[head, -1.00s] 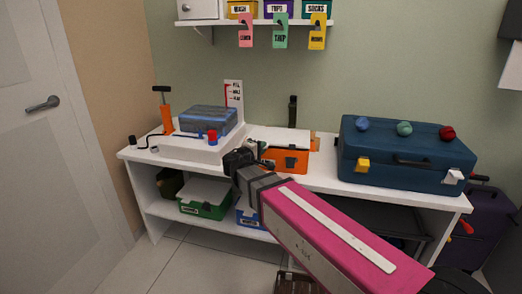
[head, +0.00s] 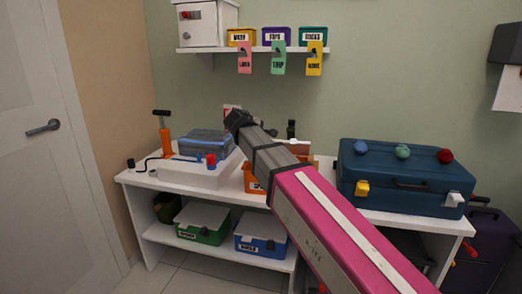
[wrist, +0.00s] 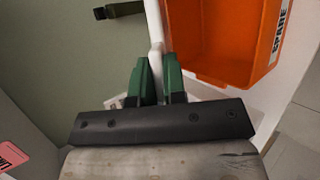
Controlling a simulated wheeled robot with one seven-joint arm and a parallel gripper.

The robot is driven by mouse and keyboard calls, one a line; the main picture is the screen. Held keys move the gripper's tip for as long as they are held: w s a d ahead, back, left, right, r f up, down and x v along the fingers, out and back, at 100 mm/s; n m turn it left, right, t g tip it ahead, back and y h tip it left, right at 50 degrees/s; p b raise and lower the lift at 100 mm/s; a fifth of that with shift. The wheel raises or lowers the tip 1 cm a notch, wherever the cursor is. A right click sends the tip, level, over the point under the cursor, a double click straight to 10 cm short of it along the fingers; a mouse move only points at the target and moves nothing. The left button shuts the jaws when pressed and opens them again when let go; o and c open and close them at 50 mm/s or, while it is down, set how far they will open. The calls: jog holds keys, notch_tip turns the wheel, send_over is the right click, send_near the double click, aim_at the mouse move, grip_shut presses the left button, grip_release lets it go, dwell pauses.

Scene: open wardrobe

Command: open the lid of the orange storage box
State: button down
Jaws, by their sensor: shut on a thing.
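The orange storage box (head: 253,183) stands on the white bench, mostly hidden behind my arm in the head view. In the wrist view the box (wrist: 225,45) shows its hollow orange inside and a SPARE label, so its top is uncovered. My gripper (wrist: 155,80) has its green fingers shut on a thin white piece (wrist: 153,25), which looks like the lid seen edge-on, beside the box opening. In the head view my gripper (head: 236,120) is raised above and left of the box; its fingertips are hard to make out there.
A blue suitcase (head: 405,185) with coloured knobs stands right of the box. A white platform (head: 190,172) with a blue packed bag (head: 207,143) and an orange pump (head: 164,135) are at left. A shelf (head: 255,49) with hanging tags is above. Green and blue boxes sit below.

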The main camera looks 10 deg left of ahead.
jog(key=w+r+g, duration=0.1)
jog(key=w+r, duration=0.1)
jog(key=w+r+g, duration=0.2)
jog(key=w, duration=0.1)
jog(key=shift+w+a+r+n, duration=0.1)
jog(key=shift+w+r+n, duration=0.15)
jog(key=shift+r+n, duration=0.05)
jog(key=w, duration=0.1)
jog(key=w+r, duration=0.1)
jog(key=w, duration=0.1)
jog(key=w+r, duration=0.1)
jog(key=shift+w+r, duration=0.15)
jog(key=shift+w, duration=0.25)
dwell(0.3)
jog(key=c, duration=1.2)
grip_release()
jog(key=v, duration=1)
jog(key=shift+s+r, duration=0.1)
jog(key=shift+r, duration=0.35)
